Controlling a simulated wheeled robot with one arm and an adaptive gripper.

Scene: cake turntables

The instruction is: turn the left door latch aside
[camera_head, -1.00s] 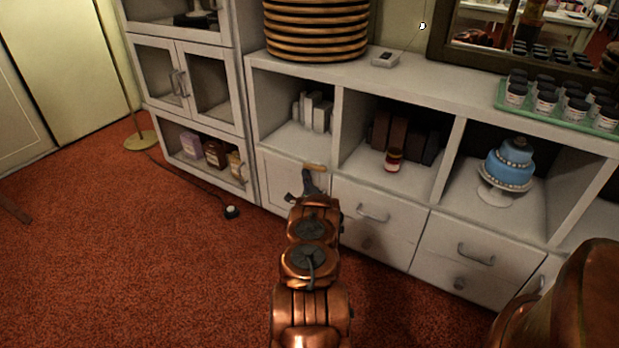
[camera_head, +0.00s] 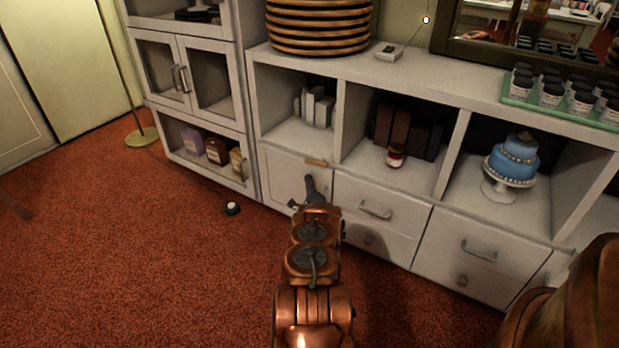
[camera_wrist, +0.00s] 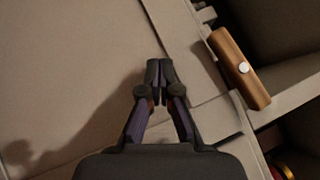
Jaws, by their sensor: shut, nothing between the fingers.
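The left door latch is a small wooden bar (camera_head: 316,162) at the top edge of the white left door (camera_head: 283,176), below the left shelf opening. It lies roughly level, lengthwise along that edge. In the wrist view the wooden bar (camera_wrist: 232,60) is at upper right, with a round white screw head in its middle. My gripper (camera_head: 309,179) is just below the bar in the head view. In the wrist view my gripper (camera_wrist: 159,68) has its fingertips together, empty, left of the bar with a clear gap. Whether the tips touch the door is unclear.
Drawers with handles (camera_head: 376,210) are to the right of the door. Above are open shelves with boxes, a red-lidded jar (camera_head: 395,156) and a blue cake (camera_head: 511,162) on a stand. A glass-door cabinet (camera_head: 184,76) stands left. The red carpet (camera_head: 120,240) is mostly clear.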

